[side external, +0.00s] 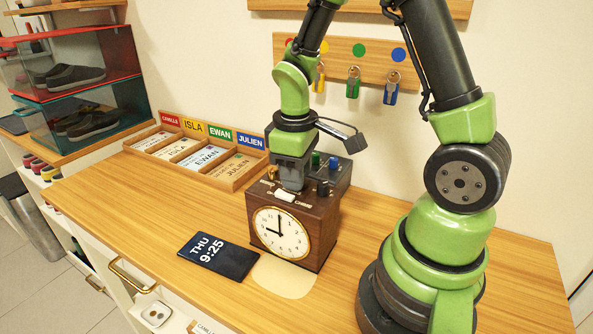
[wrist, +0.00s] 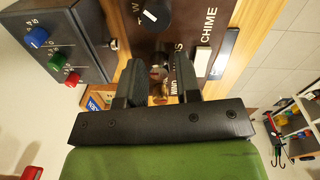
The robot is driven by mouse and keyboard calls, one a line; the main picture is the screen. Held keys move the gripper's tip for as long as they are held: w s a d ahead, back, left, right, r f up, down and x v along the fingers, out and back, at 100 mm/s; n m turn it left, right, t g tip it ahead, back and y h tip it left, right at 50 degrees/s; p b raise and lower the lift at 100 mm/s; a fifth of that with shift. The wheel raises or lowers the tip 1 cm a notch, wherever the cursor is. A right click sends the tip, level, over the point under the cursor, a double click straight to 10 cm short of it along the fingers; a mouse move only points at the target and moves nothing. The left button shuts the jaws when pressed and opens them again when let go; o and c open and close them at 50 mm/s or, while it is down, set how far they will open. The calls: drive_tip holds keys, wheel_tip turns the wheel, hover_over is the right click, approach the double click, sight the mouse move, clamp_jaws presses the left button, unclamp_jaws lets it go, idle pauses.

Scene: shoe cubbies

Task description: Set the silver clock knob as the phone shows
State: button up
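The wooden clock (side external: 325,235) stands on the table, its white dial (side external: 281,233) facing front. One hand points straight up and the other toward nine. The dark phone (side external: 218,256) lies left of the clock and reads THU 9:25. My gripper (side external: 291,186) points down at the clock's top. In the wrist view my gripper (wrist: 160,72) has one finger on each side of a small metallic knob (wrist: 159,62). Whether the fingers touch it is unclear. Near it are a black knob (wrist: 154,15), a white switch (wrist: 202,62) and partly hidden lettering including CHIME.
A grey box (side external: 335,175) with blue, green and red knobs stands close behind the clock. A wooden name tray (side external: 240,184) sits at the back left. Keys hang on a wall board (side external: 378,80). The table right of the clock is clear up to my base.

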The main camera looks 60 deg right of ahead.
clamp_jaws()
drive_tip(key=shift+m, duration=0.3)
drive_tip(key=m, duration=0.3)
drive_tip(key=shift+m, duration=0.3)
drive_tip(key=m, duration=0.3)
drive_tip(key=shift+m+g, duration=0.3)
drive_tip(key=shift+m, duration=0.1)
drive_tip(key=m, duration=0.6)
drive_tip(key=shift+m, duration=0.4)
drive_tip(key=shift+d, duration=0.1)
